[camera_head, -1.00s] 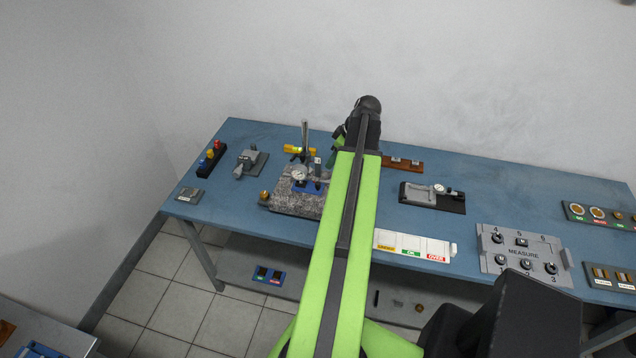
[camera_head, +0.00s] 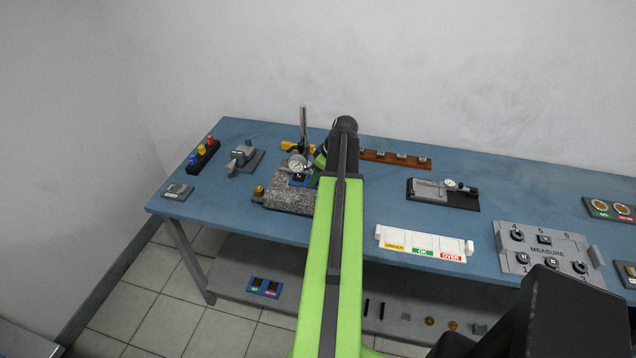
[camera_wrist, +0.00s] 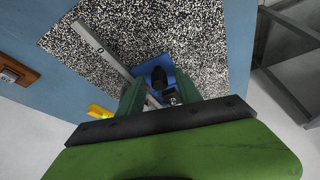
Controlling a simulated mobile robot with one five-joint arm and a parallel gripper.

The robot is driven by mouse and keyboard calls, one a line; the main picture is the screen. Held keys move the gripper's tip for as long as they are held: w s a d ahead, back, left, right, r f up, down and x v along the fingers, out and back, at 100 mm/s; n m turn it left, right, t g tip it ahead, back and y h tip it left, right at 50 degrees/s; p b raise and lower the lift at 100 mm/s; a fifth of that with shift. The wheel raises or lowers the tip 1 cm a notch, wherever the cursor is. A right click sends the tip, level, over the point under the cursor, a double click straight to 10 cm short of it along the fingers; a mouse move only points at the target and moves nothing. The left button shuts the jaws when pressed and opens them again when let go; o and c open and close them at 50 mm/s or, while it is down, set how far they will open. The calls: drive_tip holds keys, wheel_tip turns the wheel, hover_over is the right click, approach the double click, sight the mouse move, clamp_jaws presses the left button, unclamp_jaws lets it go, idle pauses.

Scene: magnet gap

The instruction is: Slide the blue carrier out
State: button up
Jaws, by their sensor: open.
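The blue carrier (camera_head: 300,182) sits on the speckled granite plate (camera_head: 288,201), under the dial gauge (camera_head: 297,165) of an upright stand. In the wrist view the blue carrier (camera_wrist: 165,63) shows beyond and between my fingers, with a dark round part over it. My gripper (camera_wrist: 160,92) is open, its two green fingers pointing toward the carrier. I cannot tell whether either finger touches it. In the head view my arm hides most of the gripper and the plate's right side.
A yellow part (camera_head: 291,146) is by the stand's post (camera_head: 303,125). A brass knob (camera_head: 258,191) is at the plate's left. A grey clamp-like fixture (camera_head: 243,158) stands farther left. The white UNDER/OK/OVER tray (camera_head: 424,243) lies right of my arm.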

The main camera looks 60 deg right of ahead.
drive_tip(key=shift+r, duration=0.1)
drive_tip(key=shift+c, duration=0.3)
clamp_jaws()
idle(0.9)
